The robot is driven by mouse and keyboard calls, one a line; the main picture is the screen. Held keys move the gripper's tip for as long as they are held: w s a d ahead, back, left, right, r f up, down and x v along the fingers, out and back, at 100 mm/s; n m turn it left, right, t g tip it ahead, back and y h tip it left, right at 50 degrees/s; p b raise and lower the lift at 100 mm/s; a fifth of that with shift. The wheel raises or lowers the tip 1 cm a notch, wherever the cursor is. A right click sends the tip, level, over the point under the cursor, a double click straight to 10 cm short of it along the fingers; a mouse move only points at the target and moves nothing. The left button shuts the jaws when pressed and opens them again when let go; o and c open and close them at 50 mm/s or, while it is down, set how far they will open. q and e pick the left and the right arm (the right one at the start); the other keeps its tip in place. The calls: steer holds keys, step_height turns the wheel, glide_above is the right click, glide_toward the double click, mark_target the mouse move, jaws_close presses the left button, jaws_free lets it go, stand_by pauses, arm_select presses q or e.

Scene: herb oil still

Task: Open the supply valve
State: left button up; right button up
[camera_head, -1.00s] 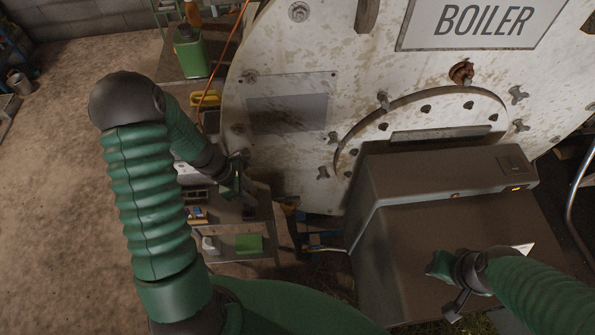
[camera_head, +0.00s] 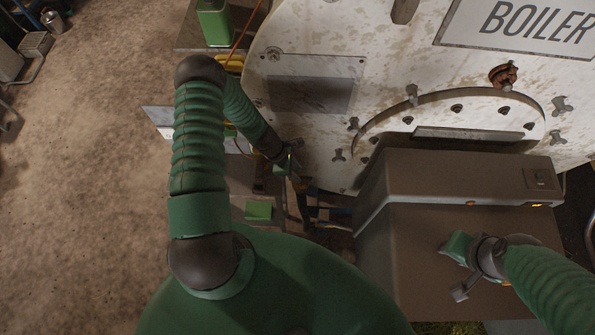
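The boiler (camera_head: 390,75) is a large, pale, stained round front with a BOILER sign (camera_head: 525,22). A rusty red-brown fitting (camera_head: 503,75) sits on it below the sign. I cannot tell which part is the supply valve. My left gripper (camera_head: 294,172) is at the boiler's lower left edge, above some blue parts (camera_head: 330,213). It is small and dark there, and I cannot see whether it touches or holds anything. My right gripper (camera_head: 458,268) is over the brown box in front of the boiler, its fingers apart and nothing seen between them.
The brown box (camera_head: 450,175) with small orange lights juts out below the boiler. A green canister (camera_head: 214,22) stands on a bench at the upper left. A green item (camera_head: 258,210) lies on a low shelf. Bare floor (camera_head: 90,180) is open on the left.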

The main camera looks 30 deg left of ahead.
arm_select(q)
steer(key=shift+w+d+f, duration=0.15)
steer(key=shift+d+f, duration=0.2)
steer(key=shift+f, duration=0.1)
steer(key=shift+d+f, duration=0.1)
steer(key=shift+d, duration=0.15)
steer(key=shift+s+d+r, duration=0.2)
steer(key=shift+s+d, duration=0.2)
steer(key=shift+d, duration=0.05)
steer(key=shift+c, duration=1.4)
steer(key=shift+w+a+f, duration=0.15)
steer(key=shift+w+a, duration=0.05)
steer(key=shift+a, duration=0.05)
jaws_close()
steer(key=shift+a, duration=0.2)
arm_select(e)
steer(key=shift+s+d+r, duration=0.2)
steer(key=shift+s+d, duration=0.2)
steer(key=shift+d, duration=0.15)
steer(key=shift+d, duration=0.1)
